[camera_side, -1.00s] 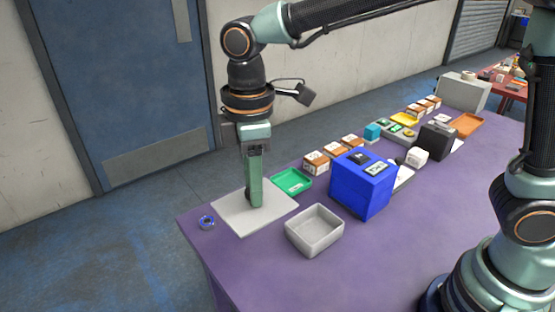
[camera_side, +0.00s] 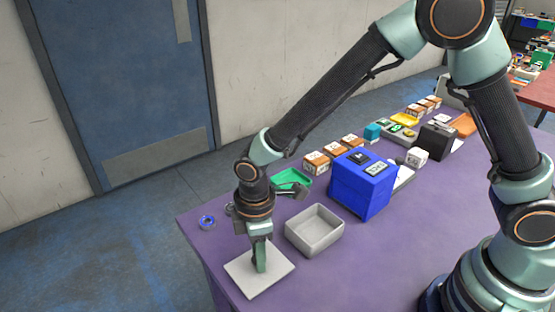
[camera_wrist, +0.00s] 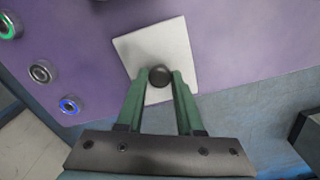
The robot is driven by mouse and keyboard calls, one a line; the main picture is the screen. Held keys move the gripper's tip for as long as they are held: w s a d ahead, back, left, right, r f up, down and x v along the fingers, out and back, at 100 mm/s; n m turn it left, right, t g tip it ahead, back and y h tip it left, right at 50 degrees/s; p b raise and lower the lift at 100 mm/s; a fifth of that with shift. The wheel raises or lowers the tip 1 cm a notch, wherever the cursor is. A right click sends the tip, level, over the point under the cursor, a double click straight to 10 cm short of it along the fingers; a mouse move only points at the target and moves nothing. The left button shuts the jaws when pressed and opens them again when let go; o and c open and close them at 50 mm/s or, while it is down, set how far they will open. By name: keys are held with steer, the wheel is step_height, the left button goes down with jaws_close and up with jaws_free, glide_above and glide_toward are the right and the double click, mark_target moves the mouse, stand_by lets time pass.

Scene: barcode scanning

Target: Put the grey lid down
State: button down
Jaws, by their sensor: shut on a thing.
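The grey lid (camera_side: 279,270) is a flat, pale square plate near the left edge of the table in the side view. It looks level, at or close to the tabletop; I cannot tell whether it touches. My gripper (camera_side: 260,268) points straight down and is shut on the lid's dark round knob. In the wrist view, the green fingers of my gripper (camera_wrist: 160,75) stand on both sides of the knob, and the lid (camera_wrist: 152,42) spreads out beyond them. The open grey box (camera_side: 314,243) stands just right of the lid, apart from it.
A blue ring (camera_side: 207,222) lies behind the lid; the wrist view shows green (camera_wrist: 8,25) and grey (camera_wrist: 42,72) rings too. A green tray (camera_side: 293,178), a blue box (camera_side: 361,190) and orange-and-white boxes (camera_side: 352,143) stand farther back. The table's front is clear.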

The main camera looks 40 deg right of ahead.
steer(key=shift+f, duration=0.6)
steer(key=shift+f, duration=0.15)
steer(key=c, duration=0.5)
jaws_free()
steer(key=shift+c, duration=0.2)
step_height(320, 180, up, 12)
steer(key=s+d+r+m+t, duration=0.1)
steer(key=d+r+m+t, duration=0.1)
steer(key=d, duration=0.5)
steer(key=s+d+r+m+t, duration=0.1)
steer(key=s+d+r+m, duration=0.1)
steer(key=d+r+m, duration=0.3)
steer(key=s+d+r+m+t, duration=0.2)
steer(key=d+r+m, duration=0.2)
steer(key=d, duration=0.6)
steer(key=m, duration=0.2)
steer(key=shift+s+m+t, duration=0.25)
steer(key=shift+m+t, duration=0.05)
